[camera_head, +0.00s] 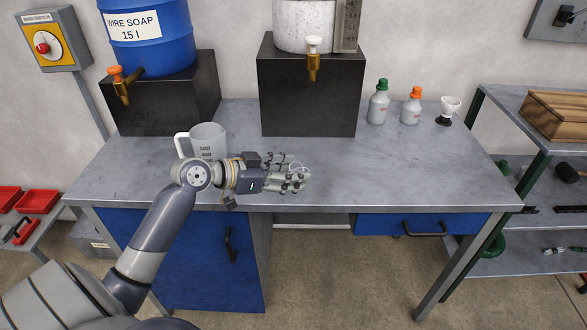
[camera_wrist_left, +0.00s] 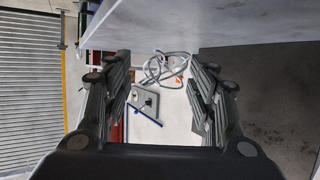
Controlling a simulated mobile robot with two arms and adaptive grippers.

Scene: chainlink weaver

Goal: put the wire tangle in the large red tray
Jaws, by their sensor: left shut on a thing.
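My left gripper (camera_head: 292,178) is over the front part of the grey workbench, pointing right. It is shut on the wire tangle (camera_head: 297,167), a small loose bundle of pale grey loops at its fingertips. In the left wrist view the wire tangle (camera_wrist_left: 168,68) shows between the ends of the two fingers of the left gripper (camera_wrist_left: 165,85). Several red trays stand low at the far left, one of them a red tray (camera_head: 37,201) at the back; I cannot tell which is the large one. My right gripper is not in view.
A measuring jug (camera_head: 207,142) stands just behind my left wrist. Black blocks with a blue drum (camera_head: 150,35) and a white container (camera_head: 303,25) stand at the back. Bottles (camera_head: 378,102) stand at the back right. The bench's right front is clear.

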